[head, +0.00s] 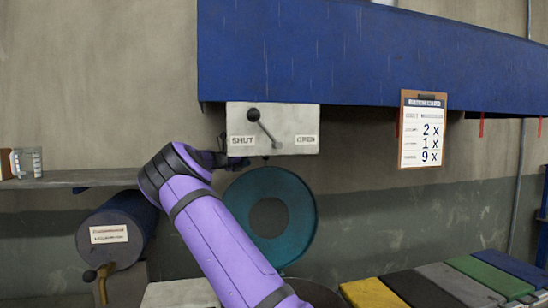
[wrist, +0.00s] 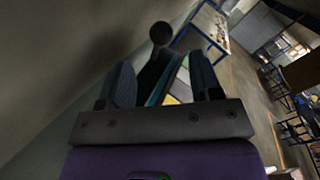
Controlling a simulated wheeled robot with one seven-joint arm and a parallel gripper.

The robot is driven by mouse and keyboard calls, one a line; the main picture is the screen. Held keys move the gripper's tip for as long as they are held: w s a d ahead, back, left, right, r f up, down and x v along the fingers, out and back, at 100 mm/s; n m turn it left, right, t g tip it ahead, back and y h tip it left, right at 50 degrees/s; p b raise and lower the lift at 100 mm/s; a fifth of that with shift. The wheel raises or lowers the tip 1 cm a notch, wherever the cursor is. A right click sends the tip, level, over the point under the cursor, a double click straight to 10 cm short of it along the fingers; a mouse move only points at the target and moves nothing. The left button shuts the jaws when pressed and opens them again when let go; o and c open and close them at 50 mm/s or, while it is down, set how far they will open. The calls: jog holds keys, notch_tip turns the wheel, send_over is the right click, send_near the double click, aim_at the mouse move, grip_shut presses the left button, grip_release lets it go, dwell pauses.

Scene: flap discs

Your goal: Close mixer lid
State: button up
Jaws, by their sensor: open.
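The teal round lid (head: 297,207) with a hole in its middle stands upright against the wall, raised behind the mixer bowl (head: 318,292), whose rim shows only partly at the bottom. My gripper (head: 228,157) is up at the left of the lid's top edge, just below the switch box, mostly hidden by my purple arm. In the wrist view my gripper (wrist: 163,80) is open, its two fingers apart. A thin teal edge shows between the fingers, perhaps the lid's; I cannot tell whether they touch it. A dark ball knob (wrist: 161,33) shows beyond the fingertips.
A pale switch box (head: 290,122) with a black-knobbed lever and a SHUT label hangs above the lid, under a blue hood (head: 350,55). A blue drum (head: 120,225) is at left below a shelf (head: 80,178). Several coloured slabs (head: 430,285) lie at lower right.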

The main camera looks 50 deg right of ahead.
jog(key=s+d, duration=0.1)
jog(key=d, duration=0.9)
jog(key=shift+s, duration=0.25)
grip_shut()
jog(key=shift+s, duration=0.1)
